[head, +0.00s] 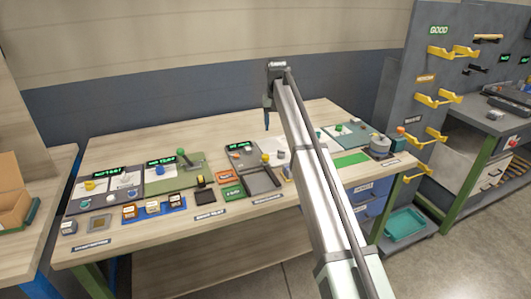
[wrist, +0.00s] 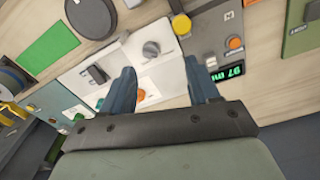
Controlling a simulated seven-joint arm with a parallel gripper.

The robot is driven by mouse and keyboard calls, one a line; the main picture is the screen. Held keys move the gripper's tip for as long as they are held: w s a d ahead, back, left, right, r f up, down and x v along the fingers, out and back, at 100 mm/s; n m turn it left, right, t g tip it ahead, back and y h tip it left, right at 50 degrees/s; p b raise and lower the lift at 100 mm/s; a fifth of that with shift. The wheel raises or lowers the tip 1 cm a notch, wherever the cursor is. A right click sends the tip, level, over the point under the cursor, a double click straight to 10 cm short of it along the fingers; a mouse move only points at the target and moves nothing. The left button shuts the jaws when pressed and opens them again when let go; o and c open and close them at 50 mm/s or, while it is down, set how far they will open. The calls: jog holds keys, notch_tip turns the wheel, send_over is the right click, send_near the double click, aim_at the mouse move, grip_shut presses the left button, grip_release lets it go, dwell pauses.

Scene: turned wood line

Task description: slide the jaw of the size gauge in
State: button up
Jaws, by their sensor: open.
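My gripper (wrist: 163,88) is open, its two blue fingers apart with nothing held between them. In the head view, my gripper (head: 267,122) hangs over the back middle of the bench. Below it in the wrist view is a white plate (wrist: 165,76) with a grey round knob (wrist: 150,48), a black block (wrist: 97,74) and an orange piece partly behind the left finger. Beside it is a dark grey unit (wrist: 207,38) with a lit green display (wrist: 226,72) that seems to read in mm. I cannot tell for sure which part is the gauge's jaw.
A yellow knob (wrist: 181,24) and an orange knob (wrist: 235,43) stand near the fingers. A green pad (head: 351,158) lies on the bench to the right. My arm hides part of the bench.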

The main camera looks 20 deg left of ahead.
aim_at(265, 155)
jog(key=s+a+r, duration=0.1)
jog(key=s+a, duration=0.1)
jog(key=a, duration=0.1)
notch_tip(265, 155, down, 13)
jog(key=shift+s+a+f, duration=0.1)
jog(key=shift+s+f, duration=0.05)
jog(key=shift+f, duration=0.05)
dwell(0.3)
jog(key=shift+c, duration=0.3)
grip_shut()
dwell(0.3)
